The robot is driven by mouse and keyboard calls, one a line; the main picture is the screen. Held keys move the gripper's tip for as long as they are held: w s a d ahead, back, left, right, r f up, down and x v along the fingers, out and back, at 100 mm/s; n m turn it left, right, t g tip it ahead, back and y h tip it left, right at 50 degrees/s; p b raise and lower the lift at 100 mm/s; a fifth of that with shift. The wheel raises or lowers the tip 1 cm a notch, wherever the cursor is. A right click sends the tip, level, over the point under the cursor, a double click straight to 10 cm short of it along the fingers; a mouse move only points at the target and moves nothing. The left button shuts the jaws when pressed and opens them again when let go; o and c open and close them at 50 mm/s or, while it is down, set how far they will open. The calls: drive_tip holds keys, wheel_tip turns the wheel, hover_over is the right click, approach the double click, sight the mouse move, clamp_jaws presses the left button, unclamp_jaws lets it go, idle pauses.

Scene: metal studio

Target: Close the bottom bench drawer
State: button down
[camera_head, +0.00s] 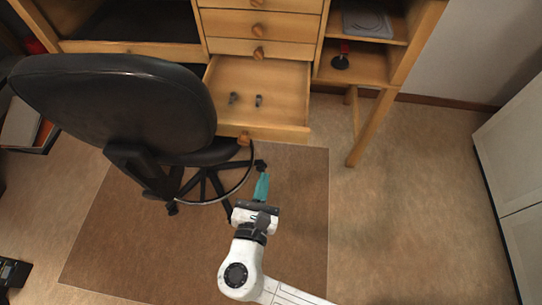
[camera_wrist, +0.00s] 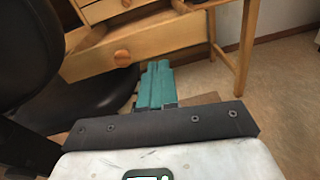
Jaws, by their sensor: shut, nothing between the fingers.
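The bottom bench drawer (camera_head: 270,95) is pulled well out from the wooden bench, and two small dark items (camera_head: 245,99) lie inside it. Its round wooden knob (camera_head: 244,138) is at the left part of its front panel; the drawer front (camera_wrist: 170,42) and knob (camera_wrist: 122,58) also show in the wrist view. My gripper (camera_head: 262,176) has teal fingers and is shut and empty. In the head view it appears just below the drawer front, a little right of the knob. In the wrist view its fingers (camera_wrist: 155,82) point toward the drawer front, apart from it.
A black office chair (camera_head: 125,105) stands close on the left, its wheeled base beside my gripper. The drawers above (camera_head: 262,25) look shut. A slanted wooden bench leg (camera_head: 370,128) stands right of the drawer. The floor mat (camera_head: 300,220) is clear on the right.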

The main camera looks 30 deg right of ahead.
sight(274, 87)
drive_tip(key=w+d, duration=0.2)
drive_tip(key=w, duration=0.1)
drive_tip(key=w+d+n+t+b, duration=0.1)
drive_tip(key=w+d, duration=0.1)
drive_tip(key=w, duration=0.2)
drive_tip(key=w+d+n+b, duration=0.1)
drive_tip(key=w+d, duration=0.1)
drive_tip(key=w, duration=0.2)
drive_tip(key=shift+w+f, duration=0.1)
drive_tip(key=shift+f, duration=0.05)
drive_tip(key=shift+d, duration=0.1)
drive_tip(key=b+x, duration=0.8)
drive_tip(key=x, duration=1.4)
drive_tip(key=shift+w+f+b, duration=0.1)
drive_tip(key=shift+w+b, duration=0.25)
drive_tip(key=shift+w+d, duration=0.3)
drive_tip(key=shift+w, duration=0.3)
drive_tip(key=shift+s, duration=0.1)
